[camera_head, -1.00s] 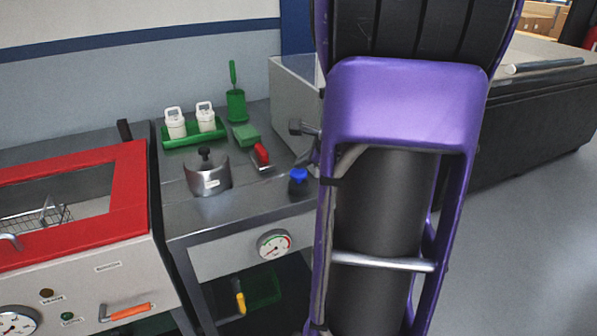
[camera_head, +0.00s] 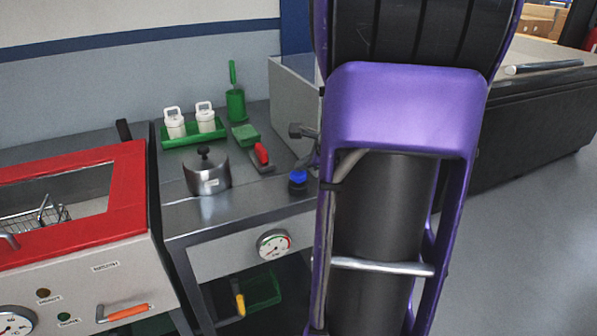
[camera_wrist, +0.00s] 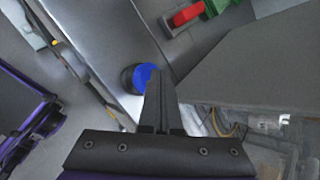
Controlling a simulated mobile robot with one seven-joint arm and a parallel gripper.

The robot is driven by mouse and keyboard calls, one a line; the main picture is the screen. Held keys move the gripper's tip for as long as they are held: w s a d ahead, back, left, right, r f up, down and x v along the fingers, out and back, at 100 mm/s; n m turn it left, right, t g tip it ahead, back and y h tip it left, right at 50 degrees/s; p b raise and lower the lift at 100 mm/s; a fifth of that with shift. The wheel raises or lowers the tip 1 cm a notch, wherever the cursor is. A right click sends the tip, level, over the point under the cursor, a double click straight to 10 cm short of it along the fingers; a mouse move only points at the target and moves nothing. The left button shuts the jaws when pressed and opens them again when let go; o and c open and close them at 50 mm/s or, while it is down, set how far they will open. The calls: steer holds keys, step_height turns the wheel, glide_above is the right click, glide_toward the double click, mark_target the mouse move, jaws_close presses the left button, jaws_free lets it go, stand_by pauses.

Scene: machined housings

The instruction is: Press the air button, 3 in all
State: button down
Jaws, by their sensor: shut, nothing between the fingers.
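The air button is a blue cap on a dark round base (camera_head: 298,178), at the front right of the steel bench top beside my arm. In the wrist view the blue cap (camera_wrist: 144,76) lies right at the tips of my gripper (camera_wrist: 155,78). The fingers are closed together with nothing between them and cover part of the cap. I cannot tell whether the tips touch the cap. In the head view my arm hides the gripper.
On the bench stand a steel pot (camera_head: 207,172), a green tray with white bottles (camera_head: 193,131) and a red-handled tool (camera_head: 261,156). A gauge (camera_head: 273,244) is on the bench front. A grey box (camera_head: 291,105) stands close behind the button. A red-framed basin (camera_head: 75,195) is at left.

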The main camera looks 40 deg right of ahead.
mark_target(302, 175)
steer(key=shift+f, duration=0.25)
stand_by(0.4)
steer(key=shift+r+p, duration=0.85)
steer(key=shift+r, duration=0.4)
step_height(302, 175, up, 5)
steer(key=p, duration=0.4)
stand_by(2.1)
